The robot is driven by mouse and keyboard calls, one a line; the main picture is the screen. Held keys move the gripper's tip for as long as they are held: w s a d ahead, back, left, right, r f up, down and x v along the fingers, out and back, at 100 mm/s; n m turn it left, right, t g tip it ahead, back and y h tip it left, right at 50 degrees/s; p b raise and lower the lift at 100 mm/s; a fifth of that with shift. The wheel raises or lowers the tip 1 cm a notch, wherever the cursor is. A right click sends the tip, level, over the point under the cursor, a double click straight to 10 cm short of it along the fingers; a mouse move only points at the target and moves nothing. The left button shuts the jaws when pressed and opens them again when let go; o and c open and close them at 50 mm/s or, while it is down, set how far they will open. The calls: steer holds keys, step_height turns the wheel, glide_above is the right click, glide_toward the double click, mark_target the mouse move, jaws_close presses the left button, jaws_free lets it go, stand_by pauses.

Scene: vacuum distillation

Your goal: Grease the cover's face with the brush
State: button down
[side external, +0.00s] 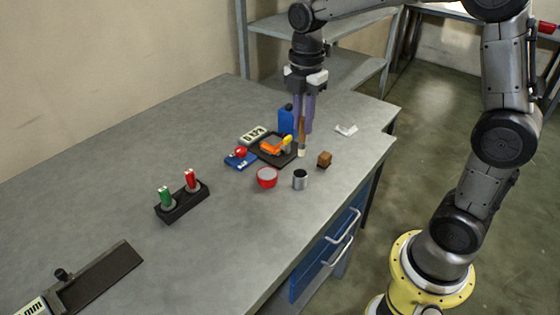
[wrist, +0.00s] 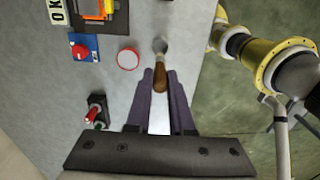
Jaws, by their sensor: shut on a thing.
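My gripper (side external: 303,128) is shut on the wooden handle of a brush (wrist: 161,79), between its two purple fingers. The brush hangs down, and its pale tip (side external: 302,152) is above the table, behind a small grey cup (side external: 300,181) with a dark inside. A round red piece with a pale flat top, seemingly the cover (side external: 267,177), sits on the table left of the cup. In the wrist view the cover (wrist: 128,58) is left of the brush. The brush tip is apart from the cover. I cannot tell whether grease is on it.
A dark tray (side external: 262,150) with an orange and yellow fixture, a display (side external: 252,136), a blue base with red knob (side external: 240,157) and a blue bottle (side external: 286,118) stand close by. A brown block (side external: 324,159) is right.

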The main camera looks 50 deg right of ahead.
steer(key=w+a+f, duration=0.2)
steer(key=w+a, duration=0.2)
steer(key=w, duration=0.4)
steer(key=shift+s+f, duration=0.15)
steer(key=shift+f, duration=1.05)
steer(key=shift+s+f, duration=0.1)
steer(key=shift+f, duration=1.05)
steer(key=shift+f, duration=0.6)
stand_by(0.3)
step_height(320, 180, up, 7)
stand_by(1.0)
stand_by(0.4)
